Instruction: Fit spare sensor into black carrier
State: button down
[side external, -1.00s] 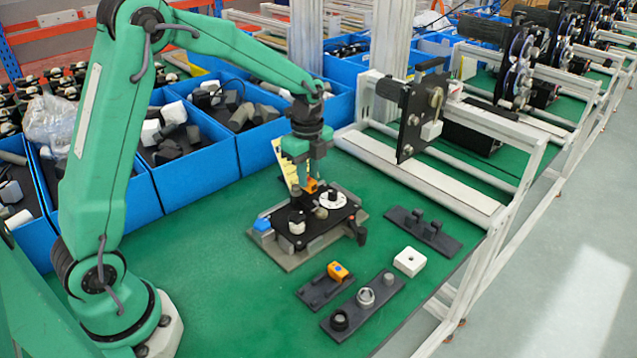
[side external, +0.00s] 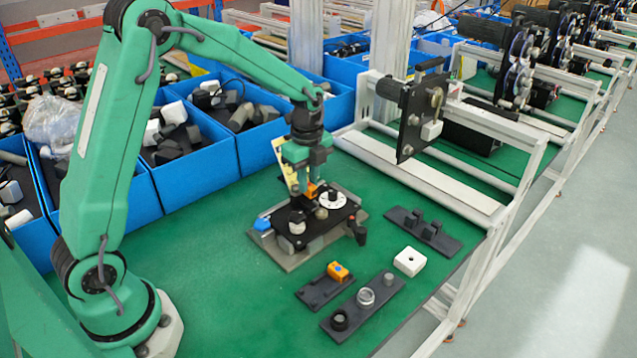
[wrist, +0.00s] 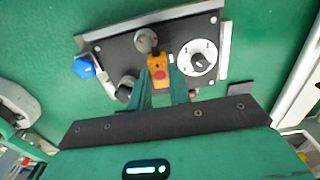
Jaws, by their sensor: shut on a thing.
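My gripper (wrist: 166,88) points down over the black plate and is shut on an orange sensor (wrist: 158,68) with a reddish round spot. The sensor also shows in the side view (side external: 311,189), low between the fingers, just above or touching the black plate (side external: 318,226). In the wrist view the plate (wrist: 121,50) lies behind the sensor, with a grey round knob just beyond the sensor's tip. I cannot tell which part is the carrier, or whether the sensor is seated; its lower end is hidden. A second orange sensor (side external: 338,271) sits on a small dark holder (side external: 318,291).
A dark strip with rings (side external: 352,313), a white block (side external: 410,262) and a strip with two posts (side external: 428,233) lie to the right. Blue bins (side external: 195,178) stand behind. Green table is clear at front left.

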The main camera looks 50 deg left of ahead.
jog(key=shift+f, duration=0.2)
jog(key=shift+f, duration=0.8)
jog(key=shift+f, duration=0.7)
dwell(1.6)
jog(key=c, duration=1.2)
grip_release()
jog(key=shift+c, duration=0.2)
jog(key=shift+r, duration=0.15)
jog(key=shift+r, duration=3.75)
